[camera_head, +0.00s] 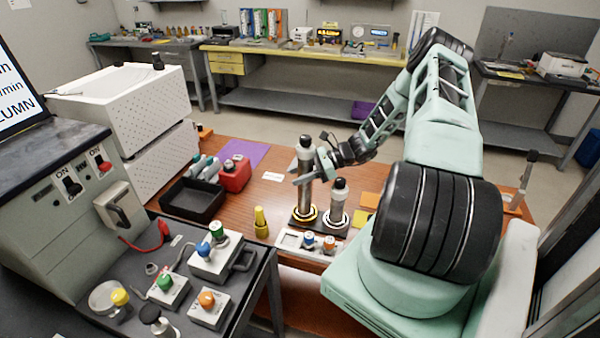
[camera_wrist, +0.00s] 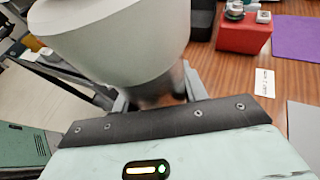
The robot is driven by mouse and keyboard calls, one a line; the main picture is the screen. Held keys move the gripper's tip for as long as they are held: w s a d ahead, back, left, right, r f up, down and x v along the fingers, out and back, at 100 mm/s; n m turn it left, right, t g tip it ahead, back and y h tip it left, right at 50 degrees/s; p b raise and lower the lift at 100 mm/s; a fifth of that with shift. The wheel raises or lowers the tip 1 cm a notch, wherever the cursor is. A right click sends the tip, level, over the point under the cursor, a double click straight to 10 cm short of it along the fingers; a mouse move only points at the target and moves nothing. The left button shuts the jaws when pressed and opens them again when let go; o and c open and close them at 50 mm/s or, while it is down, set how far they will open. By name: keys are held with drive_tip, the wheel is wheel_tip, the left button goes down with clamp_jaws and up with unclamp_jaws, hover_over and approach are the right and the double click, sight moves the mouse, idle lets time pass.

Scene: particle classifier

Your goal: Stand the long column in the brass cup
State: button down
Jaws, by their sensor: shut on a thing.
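My gripper (camera_head: 308,179) reaches in from the right and is shut on the column's middle. In the wrist view the column (camera_wrist: 112,42) fills the upper left, close between my fingers (camera_wrist: 158,92). A shorter column (camera_head: 339,200) stands in a pale-ringed cup just right of it.
A small panel with knobs (camera_head: 292,241) lies in front of the cups, with a yellow bottle (camera_head: 261,222) to its left. A black tray (camera_head: 186,207) and a red box (camera_head: 236,176) stand farther left. Bare wood (camera_head: 270,196) lies between.

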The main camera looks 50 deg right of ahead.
drive_tip(key=c, duration=0.8)
unclamp_jaws()
drive_tip(key=shift+f, duration=0.1)
drive_tip(key=shift+o, duration=0.2)
drive_tip(key=shift+r, duration=0.2)
drive_tip(key=b+v, duration=0.3)
drive_tip(key=v, duration=0.9)
drive_tip(key=shift+s+f, duration=0.1)
